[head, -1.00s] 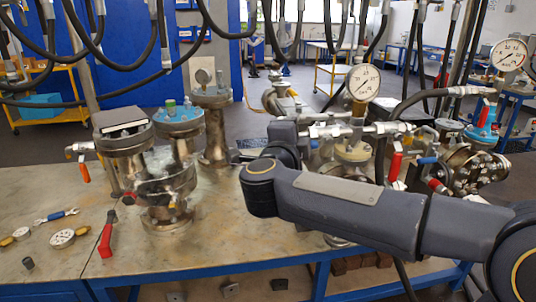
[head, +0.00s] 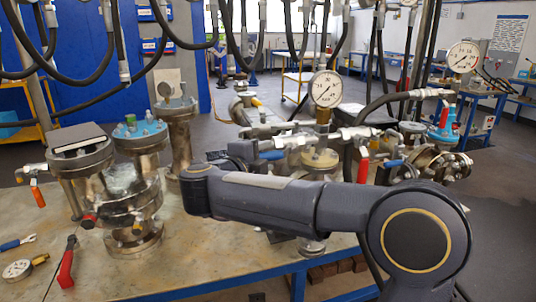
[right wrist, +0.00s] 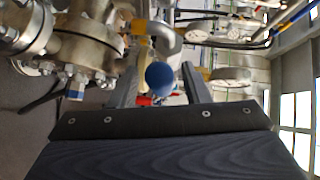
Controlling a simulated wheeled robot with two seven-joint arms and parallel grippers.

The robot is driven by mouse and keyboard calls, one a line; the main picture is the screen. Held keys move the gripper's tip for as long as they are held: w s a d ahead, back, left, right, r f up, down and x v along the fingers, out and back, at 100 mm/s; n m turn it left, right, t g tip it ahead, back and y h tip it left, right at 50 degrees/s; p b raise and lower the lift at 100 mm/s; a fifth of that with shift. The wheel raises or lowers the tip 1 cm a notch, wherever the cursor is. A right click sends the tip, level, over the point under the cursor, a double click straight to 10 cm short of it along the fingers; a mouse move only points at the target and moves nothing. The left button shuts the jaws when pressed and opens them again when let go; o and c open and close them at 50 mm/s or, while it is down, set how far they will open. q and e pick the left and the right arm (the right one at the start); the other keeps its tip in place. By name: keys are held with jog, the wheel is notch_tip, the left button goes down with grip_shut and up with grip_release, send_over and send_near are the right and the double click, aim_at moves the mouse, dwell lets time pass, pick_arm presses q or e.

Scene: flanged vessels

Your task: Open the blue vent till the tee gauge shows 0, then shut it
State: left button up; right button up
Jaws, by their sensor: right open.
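The tee gauge (head: 325,89), a round white dial, stands upright on a brass stem above the piping; its reading is too small to tell surely. A blue vent handle (head: 272,155) shows just below and left of it. In the right wrist view, a round blue knob (right wrist: 160,76) lies between the two finger tips, with a gap at each side. My right gripper (right wrist: 160,84) is open around it. In the head view my right arm crosses in front and hides most of the gripper. My left gripper is out of view.
A second gauge (head: 463,57) stands at the right. Red (head: 363,171) and another blue handle (head: 388,164) sit close by on the piping. Flanged vessels (head: 133,205) stand at the left. Loose tools and a small gauge (head: 18,270) lie on the bench. Black hoses hang above.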

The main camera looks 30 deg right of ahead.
jog(key=shift+x, duration=1.05)
jog(key=shift+c, duration=0.2)
grip_shut()
